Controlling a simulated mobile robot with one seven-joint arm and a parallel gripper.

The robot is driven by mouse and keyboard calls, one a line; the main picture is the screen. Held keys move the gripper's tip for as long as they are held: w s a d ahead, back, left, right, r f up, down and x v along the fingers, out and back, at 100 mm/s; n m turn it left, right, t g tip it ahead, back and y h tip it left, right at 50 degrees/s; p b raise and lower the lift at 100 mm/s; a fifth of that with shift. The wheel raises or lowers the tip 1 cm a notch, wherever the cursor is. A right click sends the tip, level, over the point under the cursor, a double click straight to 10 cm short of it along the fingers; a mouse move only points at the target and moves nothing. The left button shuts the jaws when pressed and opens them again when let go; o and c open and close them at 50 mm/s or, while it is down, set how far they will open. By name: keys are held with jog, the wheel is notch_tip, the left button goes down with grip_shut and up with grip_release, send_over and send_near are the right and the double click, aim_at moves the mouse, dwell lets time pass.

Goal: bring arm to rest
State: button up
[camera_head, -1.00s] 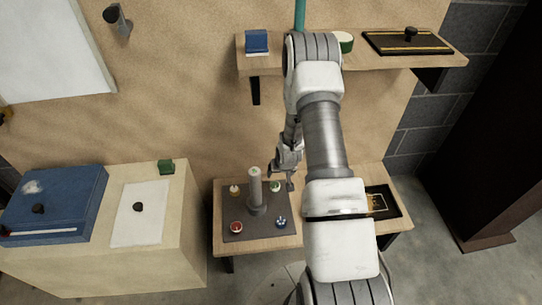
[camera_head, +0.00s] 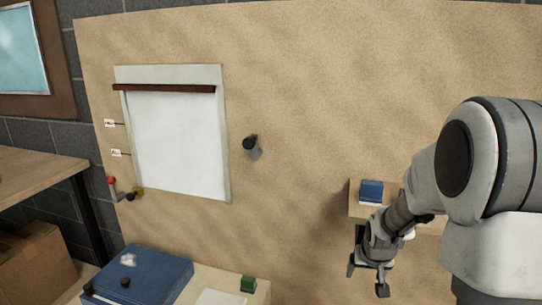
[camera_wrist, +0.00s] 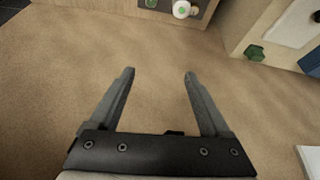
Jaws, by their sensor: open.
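My gripper (camera_head: 368,278) hangs at the lower right of the head view, in front of the tan wall panel and below the small wall shelf (camera_head: 357,207). In the wrist view my gripper (camera_wrist: 159,75) has its two fingers well apart with nothing between them. My arm fills the right side of the head view and hides part of the shelf.
A blue box (camera_head: 371,192) sits on the shelf. At the lower left, a blue case (camera_head: 150,277) and a green block (camera_head: 248,284) rest on a cabinet top. A white board (camera_head: 178,145) and a dark knob (camera_head: 251,143) are on the panel. A wooden table (camera_head: 35,178) stands at far left.

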jog(key=s+a+r+n, duration=0.1)
jog(key=s+a+r, duration=0.2)
jog(key=s+r, duration=0.35)
jog(key=s+a+r, duration=0.3)
jog(key=s+r, duration=0.2)
jog(key=r, duration=0.3)
jog(key=s+a+r+n+t+y, duration=0.1)
jog(key=s+a+r, duration=0.1)
jog(key=s, duration=0.5)
jog(key=s+a+r, duration=0.2)
jog(key=s, duration=0.5)
notch_tip(320, 180, up, 20)
jog(key=p, duration=1.9)
jog(key=shift+w+d+f+p, duration=0.15)
jog(key=shift+w+f+p, duration=0.1)
jog(key=shift+p, duration=0.15)
jog(key=shift+d, duration=0.1)
